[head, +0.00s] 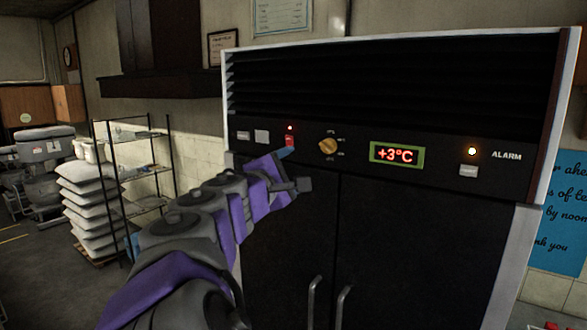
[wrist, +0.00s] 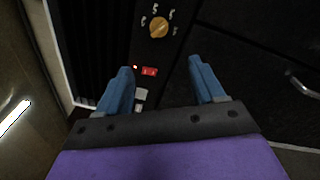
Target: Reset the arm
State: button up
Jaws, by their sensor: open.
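My arm, purple and grey, reaches up from the bottom of the head view toward the control panel of a large dark refrigerator (head: 400,230). My gripper (head: 290,168) is just in front of the panel, below the red switch (head: 290,141). In the wrist view my gripper (wrist: 165,85) is open, its two blue fingers apart with nothing between them. Whether a fingertip touches the panel I cannot tell.
The panel has a +3°C display (head: 397,154) and an alarm button (head: 468,171). Two door handles (head: 314,300) stick out below. A wire shelf (head: 140,180) and stacked white sacks (head: 90,205) stand to the left. Floor (head: 45,270) is open at the far left.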

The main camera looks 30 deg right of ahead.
dwell(0.4)
jog(key=s+a+f+m+g+y+b, duration=0.1)
jog(key=s+f+m+g+y+b, duration=0.3)
jog(key=f, duration=0.7)
jog(key=s+a+f+m+y+b, duration=0.1)
jog(key=s+f+m+b, duration=0.1)
jog(key=s+f, duration=0.65)
jog(key=s+a+f+m+g+y+b, duration=0.1)
jog(key=s+f+m+g+y+b, duration=0.15)
jog(key=f, duration=1.05)
jog(key=s+a+f+m+g+y+b, duration=0.2)
jog(key=s+a+f+g+y+b, duration=0.2)
jog(key=s+a+f, duration=1.4)
notch_tip(320, 180, down, 2)
jog(key=s+y+b, duration=0.1)
jog(key=y+b, duration=0.2)
jog(key=y, duration=0.1)
jog(key=shift+f+y+b, duration=0.15)
jog(key=shift+y+b, duration=0.2)
jog(key=shift+b, duration=0.05)
jog(key=shift+m, duration=0.25)
jog(key=shift+c, duration=0.5)
